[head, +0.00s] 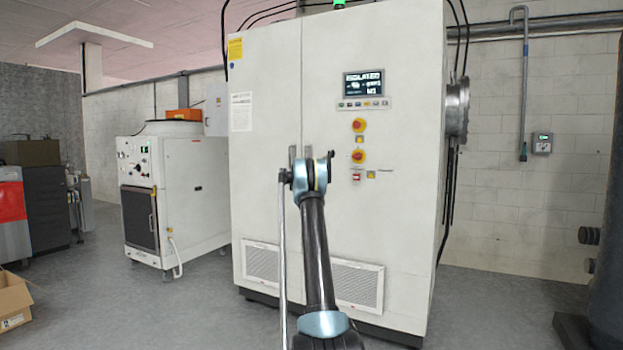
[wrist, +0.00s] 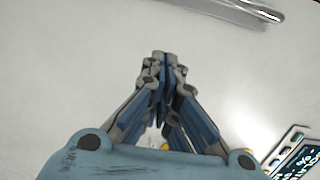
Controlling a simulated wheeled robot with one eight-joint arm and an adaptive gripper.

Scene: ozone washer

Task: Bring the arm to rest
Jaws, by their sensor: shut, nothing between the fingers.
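My arm rises from the bottom middle of the head view, its wrist in front of the tall white cabinet (head: 265,208). My gripper is hidden behind the wrist in that view. In the wrist view my gripper (wrist: 165,62) is shut, its fingertips together and nothing between them. It points at a pale, smooth surface that looks like the cabinet front. How far the fingertips are from that surface I cannot tell. A grey metal bar (wrist: 240,10) crosses the top right of the wrist view, clear of the fingers.
The cabinet front carries a display (head: 363,82) and red-and-yellow switches (head: 358,125). A white wheeled machine (head: 190,190) stands to the left. A cardboard box (head: 12,305) lies at the lower left, and a dark tank (head: 608,240) stands at the right. Open grey floor (head: 130,310) lies between.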

